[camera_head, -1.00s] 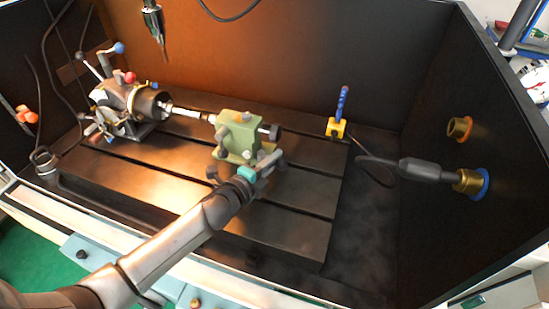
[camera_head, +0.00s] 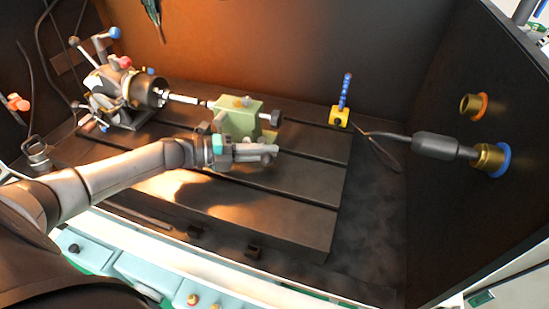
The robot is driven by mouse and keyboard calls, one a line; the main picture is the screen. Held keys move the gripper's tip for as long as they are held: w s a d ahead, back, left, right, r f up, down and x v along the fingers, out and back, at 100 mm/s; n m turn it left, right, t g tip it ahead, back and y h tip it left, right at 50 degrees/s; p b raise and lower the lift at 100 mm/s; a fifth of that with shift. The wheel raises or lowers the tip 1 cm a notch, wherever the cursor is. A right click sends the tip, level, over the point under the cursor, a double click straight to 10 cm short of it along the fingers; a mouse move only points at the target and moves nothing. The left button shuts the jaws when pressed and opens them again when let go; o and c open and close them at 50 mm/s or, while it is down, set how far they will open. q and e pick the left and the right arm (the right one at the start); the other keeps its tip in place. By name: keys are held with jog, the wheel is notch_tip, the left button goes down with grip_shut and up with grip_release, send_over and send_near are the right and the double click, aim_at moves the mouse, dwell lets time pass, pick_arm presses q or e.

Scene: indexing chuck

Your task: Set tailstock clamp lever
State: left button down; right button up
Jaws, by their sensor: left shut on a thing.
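The green tailstock (camera_head: 237,117) stands on the slotted machine table, with a dark knob (camera_head: 271,119) on its right side. My left gripper (camera_head: 262,153) is at the front of the tailstock, low and close to it, pointing right. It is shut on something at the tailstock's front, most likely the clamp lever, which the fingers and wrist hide. The lever's angle cannot be made out. A bright workpiece (camera_head: 186,98) runs from the indexing chuck (camera_head: 146,92) at the left to the tailstock. My right gripper is not in view.
The indexing head has levers with a blue knob (camera_head: 114,33) and a red knob (camera_head: 125,62). A yellow block with a blue handle (camera_head: 340,116) stands right of the tailstock. A hose with a dark nozzle (camera_head: 434,147) reaches to the right wall. The front right of the slotted table (camera_head: 290,215) is clear.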

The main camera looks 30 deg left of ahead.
pick_arm(q)
jog(key=shift+a+m+g+h+b, duration=0.15)
jog(key=shift+m+g+h+b, duration=0.15)
jog(key=shift+m+g+b, duration=0.15)
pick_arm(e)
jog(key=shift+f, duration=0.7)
pick_arm(q)
jog(key=shift+s, duration=0.1)
jog(key=c, duration=0.9)
grip_release()
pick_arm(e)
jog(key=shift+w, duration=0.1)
pick_arm(q)
jog(key=p+v, duration=0.1)
jog(key=v, duration=1.4)
jog(key=shift+a+p, duration=0.15)
jog(key=shift+p, duration=0.2)
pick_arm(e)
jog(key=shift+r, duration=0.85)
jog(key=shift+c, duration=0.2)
